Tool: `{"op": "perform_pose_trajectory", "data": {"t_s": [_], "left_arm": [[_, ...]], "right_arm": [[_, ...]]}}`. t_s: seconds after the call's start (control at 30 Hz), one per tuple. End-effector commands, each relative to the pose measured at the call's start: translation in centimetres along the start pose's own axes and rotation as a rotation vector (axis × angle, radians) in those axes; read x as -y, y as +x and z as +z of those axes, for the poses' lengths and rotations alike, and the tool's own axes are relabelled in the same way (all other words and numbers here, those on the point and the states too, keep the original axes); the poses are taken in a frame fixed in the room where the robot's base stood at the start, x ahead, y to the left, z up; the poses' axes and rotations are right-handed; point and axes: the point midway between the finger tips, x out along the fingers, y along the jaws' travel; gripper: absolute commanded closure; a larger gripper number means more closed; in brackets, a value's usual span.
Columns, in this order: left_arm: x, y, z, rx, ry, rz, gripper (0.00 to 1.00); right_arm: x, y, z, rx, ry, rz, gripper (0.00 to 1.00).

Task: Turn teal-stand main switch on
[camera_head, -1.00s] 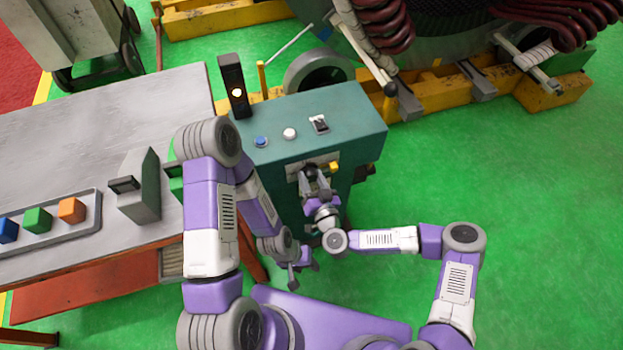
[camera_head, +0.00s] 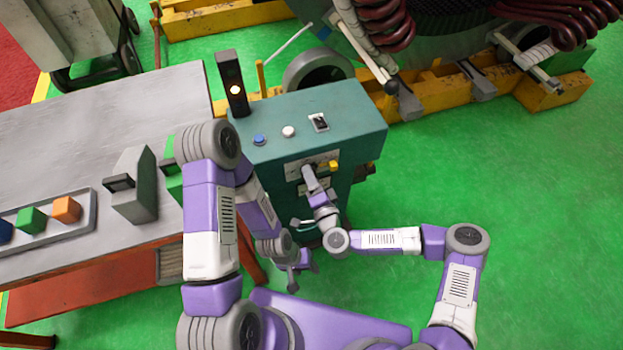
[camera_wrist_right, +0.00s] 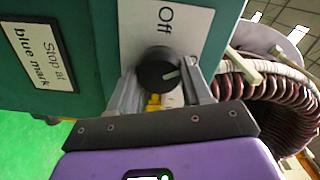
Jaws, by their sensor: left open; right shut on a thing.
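The teal stand (camera_head: 290,115) stands in the middle of the head view. Its main switch is a black round knob (camera_wrist_right: 157,68) with a white pointer mark, on a white plate (camera_wrist_right: 135,30) with the word "Off" beside the knob. My right gripper (camera_head: 309,178) is at the stand's front face. In the right wrist view my right gripper (camera_wrist_right: 160,84) has its two fingers on either side of the knob, shut on it. In the head view the gripper mostly hides the knob. My left gripper (camera_head: 302,274) is open and empty, low in front of the stand.
A yellow piece (camera_head: 334,166) sits close to the right gripper on the stand's front. A blue button (camera_head: 259,140), a white button (camera_head: 288,132) and a rocker switch (camera_head: 319,122) are on the stand's top. A grey table (camera_head: 90,130) lies left. Green floor (camera_head: 480,180) is clear at right.

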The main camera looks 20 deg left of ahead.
Motion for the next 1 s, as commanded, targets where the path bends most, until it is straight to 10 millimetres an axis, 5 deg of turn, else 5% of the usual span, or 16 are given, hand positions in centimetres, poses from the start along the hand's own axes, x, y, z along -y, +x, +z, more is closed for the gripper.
{"op": "perform_pose_trajectory", "data": {"t_s": [0.5, 1.0], "left_arm": [[0.4, 1.2, -0.1, 0.0, 0.0, 0.0, 0.51], [0.5, 1.4, -0.1, 0.0, 0.0, 0.0, 0.51]], "right_arm": [[-0.2, -0.1, 0.1, 0.001, 0.417, 0.002, 0.82], [-0.2, 0.0, 0.1, 0.002, 0.552, 0.001, 0.82]]}}
